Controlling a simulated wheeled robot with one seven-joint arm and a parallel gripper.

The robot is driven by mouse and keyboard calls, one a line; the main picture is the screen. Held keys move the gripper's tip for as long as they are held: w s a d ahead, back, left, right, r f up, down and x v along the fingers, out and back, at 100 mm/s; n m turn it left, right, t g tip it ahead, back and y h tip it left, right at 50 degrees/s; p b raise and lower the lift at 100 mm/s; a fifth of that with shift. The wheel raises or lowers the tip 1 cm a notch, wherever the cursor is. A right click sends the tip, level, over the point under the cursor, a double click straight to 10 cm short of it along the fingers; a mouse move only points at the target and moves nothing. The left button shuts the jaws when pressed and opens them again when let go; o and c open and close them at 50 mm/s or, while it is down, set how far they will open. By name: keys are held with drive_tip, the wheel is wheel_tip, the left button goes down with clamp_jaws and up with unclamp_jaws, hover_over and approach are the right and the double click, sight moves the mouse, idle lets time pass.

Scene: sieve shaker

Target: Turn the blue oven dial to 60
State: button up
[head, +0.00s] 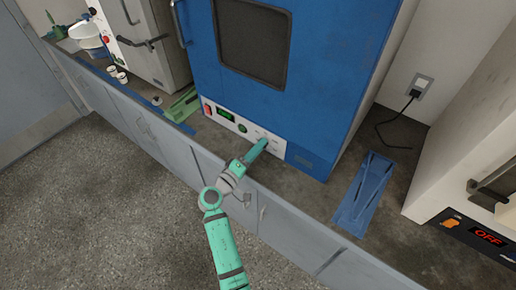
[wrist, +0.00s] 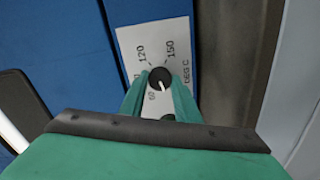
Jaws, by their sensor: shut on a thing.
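The blue oven (head: 265,60) stands on the counter, with a white control strip (head: 240,127) along its lower front. Its dial (wrist: 160,76) is a black round knob with a white pointer line, on a white scale plate (wrist: 150,35) marked 120, 150 and DEG C. A mark that looks like 60 is partly visible below the knob. The pointer line points downward in the wrist view, slightly right of that mark. My gripper (wrist: 160,88) is shut on the dial, a green finger on each side. In the head view my gripper (head: 262,144) covers the dial.
A blue folded item (head: 363,194) lies on the counter to the right, near another appliance reading OFF (head: 488,237). A grey oven (head: 145,40) and small cups stand at the left.

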drive_tip(key=m, duration=0.4)
drive_tip(key=shift+m, duration=2.2)
drive_tip(key=shift+w, duration=0.1)
drive_tip(key=o, duration=1)
drive_tip(key=shift+a, duration=0.1)
drive_tip(key=shift+o, duration=0.2)
drive_tip(key=v, duration=1)
drive_tip(key=shift+s+a, duration=0.25)
drive_tip(key=shift+s, duration=0.05)
